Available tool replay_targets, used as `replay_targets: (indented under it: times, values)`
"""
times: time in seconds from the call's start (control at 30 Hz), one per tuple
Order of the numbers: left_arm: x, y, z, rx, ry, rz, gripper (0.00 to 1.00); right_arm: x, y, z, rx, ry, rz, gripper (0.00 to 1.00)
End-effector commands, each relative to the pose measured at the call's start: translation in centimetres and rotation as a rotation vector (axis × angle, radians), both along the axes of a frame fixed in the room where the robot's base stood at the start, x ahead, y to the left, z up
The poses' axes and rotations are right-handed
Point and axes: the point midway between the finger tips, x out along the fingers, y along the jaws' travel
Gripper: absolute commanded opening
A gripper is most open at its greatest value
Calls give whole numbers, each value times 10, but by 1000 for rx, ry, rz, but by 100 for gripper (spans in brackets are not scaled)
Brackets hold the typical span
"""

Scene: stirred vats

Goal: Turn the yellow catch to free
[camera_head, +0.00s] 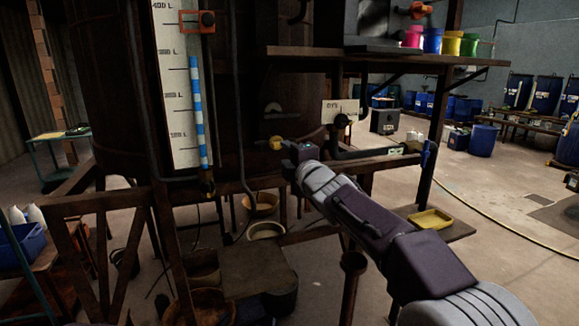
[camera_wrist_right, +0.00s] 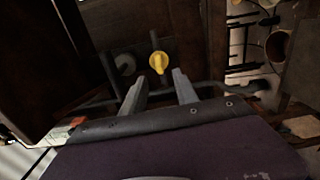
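The yellow catch (camera_wrist_right: 159,62) is a small yellow knob in the right wrist view. It sits just beyond my right gripper's fingertips, between their lines and apart from them. My right gripper (camera_wrist_right: 159,82) is open and empty, its two grey fingers spread. In the head view the yellow catch (camera_head: 276,143) shows on the dark vat's front, just left of my right gripper (camera_head: 290,160). The fingers are hard to make out there. My left gripper is not in either view.
A level gauge (camera_head: 180,90) with a blue-and-white column stands left of the catch. A shelf (camera_head: 400,57) with coloured pots hangs above right. A pipe and rail run behind my right arm. A yellow tray (camera_head: 430,219) lies on a low shelf at right.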

Motion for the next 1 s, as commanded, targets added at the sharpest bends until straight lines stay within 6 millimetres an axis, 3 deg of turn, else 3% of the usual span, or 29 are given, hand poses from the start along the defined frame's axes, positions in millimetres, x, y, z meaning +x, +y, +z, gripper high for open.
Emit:
replay_targets:
  times: [0.13,0.47,0.6,0.63,0.67,0.77,0.87,0.97,1.0]
  values:
    - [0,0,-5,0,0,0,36,-15,-5,0,0,0,0,35]
    - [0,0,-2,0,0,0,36,-16,-7,3,0,0,-2,35]
    - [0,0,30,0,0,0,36,-16,-32,41,1,-7,-45,35]
    - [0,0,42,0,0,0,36,-16,-43,39,0,21,-63,35]
    - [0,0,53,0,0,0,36,-18,-56,31,7,69,-88,35]
    - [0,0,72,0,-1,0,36,-32,-91,-29,85,277,-180,35]
    - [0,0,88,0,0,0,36,-63,-122,-94,230,512,-302,35]
    - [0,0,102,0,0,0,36,-115,-146,-163,414,764,-468,35]
    - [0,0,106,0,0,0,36,-142,-153,-189,493,864,-548,35]
